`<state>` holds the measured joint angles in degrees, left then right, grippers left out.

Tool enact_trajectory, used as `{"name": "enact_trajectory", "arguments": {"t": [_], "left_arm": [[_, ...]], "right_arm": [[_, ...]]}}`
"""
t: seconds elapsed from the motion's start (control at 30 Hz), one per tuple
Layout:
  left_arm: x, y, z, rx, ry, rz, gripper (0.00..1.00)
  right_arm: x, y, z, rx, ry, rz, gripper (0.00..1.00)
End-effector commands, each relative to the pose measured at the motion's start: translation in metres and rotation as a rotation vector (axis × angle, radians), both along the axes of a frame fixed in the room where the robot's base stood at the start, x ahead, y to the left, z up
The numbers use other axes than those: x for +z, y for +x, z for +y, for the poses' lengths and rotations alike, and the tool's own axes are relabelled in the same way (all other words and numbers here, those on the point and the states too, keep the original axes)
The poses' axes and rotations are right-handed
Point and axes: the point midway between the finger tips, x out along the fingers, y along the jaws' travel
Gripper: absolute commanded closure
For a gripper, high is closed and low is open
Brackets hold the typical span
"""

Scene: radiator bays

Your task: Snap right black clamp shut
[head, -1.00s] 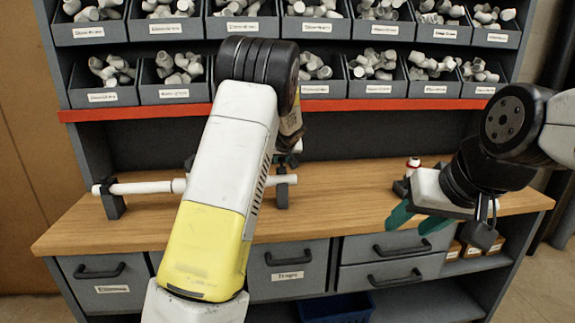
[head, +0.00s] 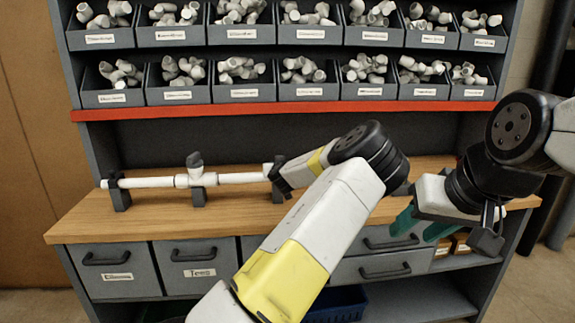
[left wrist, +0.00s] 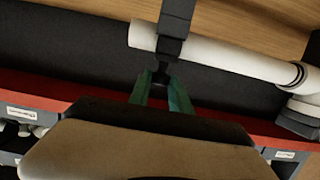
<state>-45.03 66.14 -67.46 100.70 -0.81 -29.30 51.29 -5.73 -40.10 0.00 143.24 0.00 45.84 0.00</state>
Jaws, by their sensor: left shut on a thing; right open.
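The right black clamp (head: 277,184) stands on the bench around the right end of the white pipe (head: 240,178). In the left wrist view its black strap (left wrist: 173,45) crosses over the pipe (left wrist: 230,58). My left gripper (left wrist: 162,88) has its green fingers closed on the narrow end of the clamp's strap. In the head view the left gripper's fingers are hidden at the clamp. I cannot tell whether the clamp is latched. My right gripper (head: 422,225) is open and empty above the bench's right front edge.
A middle clamp (head: 196,182) stands at the white fitting, and a left clamp (head: 120,193) holds the pipe's left end. A red shelf edge (head: 250,108) and bins of fittings are above. The bench front (head: 150,222) is clear.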

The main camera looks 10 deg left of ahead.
Motion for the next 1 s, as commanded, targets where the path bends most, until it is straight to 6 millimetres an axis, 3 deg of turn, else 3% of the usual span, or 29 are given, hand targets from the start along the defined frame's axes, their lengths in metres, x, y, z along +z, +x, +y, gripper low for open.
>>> {"name": "enact_trajectory", "arguments": {"t": [0.47, 0.5, 0.6, 1.0], "left_arm": [[-0.0031, -0.0002, -0.0016, -0.003, 0.003, -0.010, 1.00], [-0.0033, -0.0002, -0.0016, -0.003, 0.003, -0.010, 0.70], [-0.0031, -0.0003, -0.0013, -0.003, 0.003, -0.010, 0.54], [-0.0003, 0.0008, 0.0003, 0.000, 0.002, -0.011, 0.54]], "right_arm": [[0.0000, 0.0000, 0.0000, 0.000, 0.000, 0.000, 0.54], [0.0001, -0.0001, 0.0000, 0.000, 0.000, 0.000, 0.54], [0.0000, 0.0000, 0.0000, 0.000, 0.000, 0.000, 0.54], [0.0000, 0.0000, 0.0000, 0.000, 0.000, 0.000, 0.54]]}}
